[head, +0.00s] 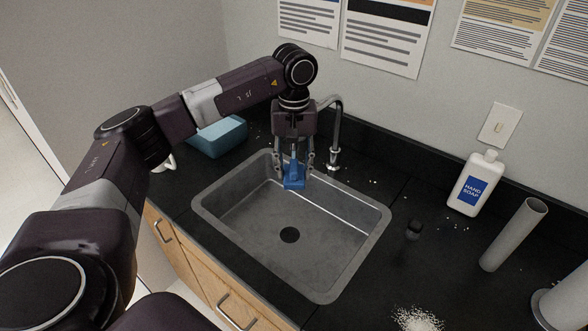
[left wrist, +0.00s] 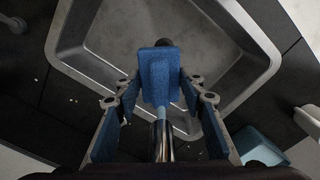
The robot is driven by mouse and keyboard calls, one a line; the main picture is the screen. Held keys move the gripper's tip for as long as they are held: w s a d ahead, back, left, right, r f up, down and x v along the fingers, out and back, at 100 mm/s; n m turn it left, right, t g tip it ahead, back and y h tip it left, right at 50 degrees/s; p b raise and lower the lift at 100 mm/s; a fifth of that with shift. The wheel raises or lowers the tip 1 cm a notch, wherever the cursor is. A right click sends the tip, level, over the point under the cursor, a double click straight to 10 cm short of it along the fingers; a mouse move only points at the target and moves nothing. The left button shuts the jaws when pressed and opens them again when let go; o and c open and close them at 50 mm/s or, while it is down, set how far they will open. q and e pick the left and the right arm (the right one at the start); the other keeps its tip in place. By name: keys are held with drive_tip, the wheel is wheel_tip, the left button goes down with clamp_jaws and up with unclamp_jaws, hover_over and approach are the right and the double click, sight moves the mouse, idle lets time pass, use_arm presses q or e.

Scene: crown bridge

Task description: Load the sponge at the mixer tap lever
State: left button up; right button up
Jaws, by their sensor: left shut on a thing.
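My left gripper (head: 293,165) is over the back edge of the sink, pointing down. A blue sponge (head: 294,184) hangs at its fingertips. In the left wrist view the blue sponge (left wrist: 158,75) sits at the end of a light-blue neck and a shiny cylinder (left wrist: 161,140), between the fingers of my gripper (left wrist: 158,97). I take the gripper as shut on this sponge piece; the exact grip is hard to see. The chrome mixer tap (head: 336,130) stands just right of the gripper, apart from the sponge. Its lever cannot be made out. My right gripper is not in view.
The steel sink (head: 243,258) is empty. A light-blue box (head: 222,137) stands behind my left arm. A soap bottle (head: 474,183), a grey tube (head: 512,234) and a small black object (head: 414,229) stand to the right. White grains (head: 418,320) lie on the black worktop.

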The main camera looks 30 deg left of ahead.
use_arm(q)
drive_tip(key=shift+s+d, duration=0.7)
drive_tip(key=shift+s, duration=0.3)
drive_tip(key=s+d, duration=0.1)
drive_tip(key=s, duration=0.1)
drive_tip(key=s+d, duration=0.2)
drive_tip(key=shift+s+d+b, duration=0.1)
drive_tip(key=shift+s+b, duration=0.2)
drive_tip(key=shift+b, duration=0.1)
idle(0.6)
drive_tip(key=s+d+r+p, duration=0.1)
drive_tip(key=s+d+r, duration=0.2)
drive_tip(key=s+r, duration=0.1)
drive_tip(key=shift+p, duration=0.3)
